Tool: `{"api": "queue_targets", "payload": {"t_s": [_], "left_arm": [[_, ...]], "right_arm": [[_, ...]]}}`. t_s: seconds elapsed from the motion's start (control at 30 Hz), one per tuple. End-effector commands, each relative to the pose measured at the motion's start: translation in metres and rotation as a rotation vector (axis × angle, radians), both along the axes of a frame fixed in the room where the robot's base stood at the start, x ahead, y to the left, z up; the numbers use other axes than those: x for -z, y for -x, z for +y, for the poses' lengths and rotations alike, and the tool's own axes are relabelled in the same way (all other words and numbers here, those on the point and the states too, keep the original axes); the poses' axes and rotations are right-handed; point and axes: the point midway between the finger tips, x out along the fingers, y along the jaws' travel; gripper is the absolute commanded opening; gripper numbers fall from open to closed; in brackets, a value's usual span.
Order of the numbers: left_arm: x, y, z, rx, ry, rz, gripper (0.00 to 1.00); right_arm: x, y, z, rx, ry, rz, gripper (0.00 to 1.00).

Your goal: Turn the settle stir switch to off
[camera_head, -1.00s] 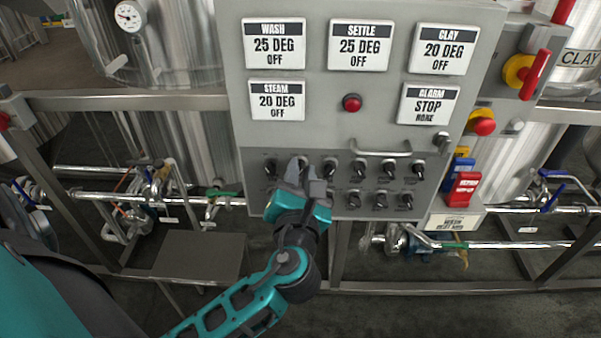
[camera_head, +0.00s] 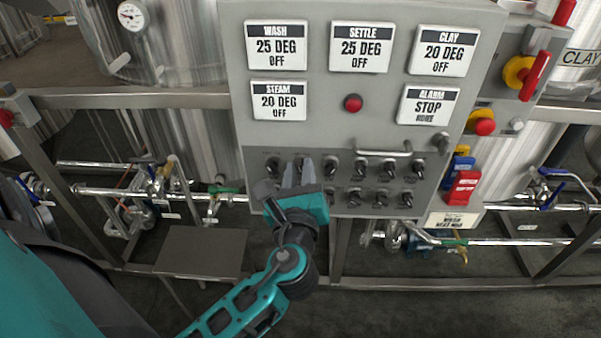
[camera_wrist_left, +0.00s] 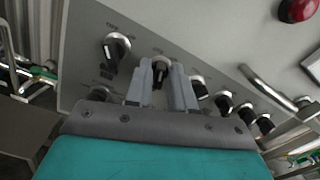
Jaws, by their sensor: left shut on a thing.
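A grey control panel (camera_head: 330,228) carries rows of black rotary switches; their labels are too small to read. My left gripper (camera_head: 298,170) is at the left part of the upper row. In the left wrist view its fingers (camera_wrist_left: 161,74) are shut around a black switch knob (camera_wrist_left: 160,68), the second from the left in that row. I cannot tell by label whether it is the settle stir switch. The left-end knob (camera_wrist_left: 117,46) and the knob to the right (camera_wrist_left: 199,88) are free. The SETTLE display (camera_head: 361,47) reads 25 DEG, OFF. My right gripper is not in view.
A bar handle (camera_head: 384,153) stands out above the right part of the switch rows. A red button (camera_head: 353,103) sits higher up. Blue and red tagged blocks (camera_head: 463,187) and a red emergency-type button (camera_head: 485,126) are to the right. Pipes run below.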

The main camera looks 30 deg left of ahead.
Motion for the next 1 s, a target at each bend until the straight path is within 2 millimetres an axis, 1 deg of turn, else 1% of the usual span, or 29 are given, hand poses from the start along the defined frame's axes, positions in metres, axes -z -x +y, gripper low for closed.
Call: {"api": "queue_targets", "payload": {"t_s": [0.2, 0.4, 0.93, 0.97, 1.0], "left_arm": [[0.0000, 0.0000, 0.0010, -0.002, 0.104, -0.066, 0.00], [-0.0006, 0.0000, 0.0012, 0.000, 0.157, -0.100, 0.00], [-0.0014, -0.0001, 0.0014, 0.000, 0.179, -0.114, 0.00], [-0.0014, -0.0001, 0.0014, 0.000, 0.179, -0.114, 0.24], [-0.0014, -0.0001, 0.0014, 0.000, 0.178, -0.114, 0.28]], "right_arm": [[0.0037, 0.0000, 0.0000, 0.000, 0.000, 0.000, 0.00], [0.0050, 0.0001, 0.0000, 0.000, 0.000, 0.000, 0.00], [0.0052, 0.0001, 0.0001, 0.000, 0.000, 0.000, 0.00], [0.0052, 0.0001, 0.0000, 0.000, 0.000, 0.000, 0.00], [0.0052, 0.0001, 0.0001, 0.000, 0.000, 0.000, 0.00]]}}
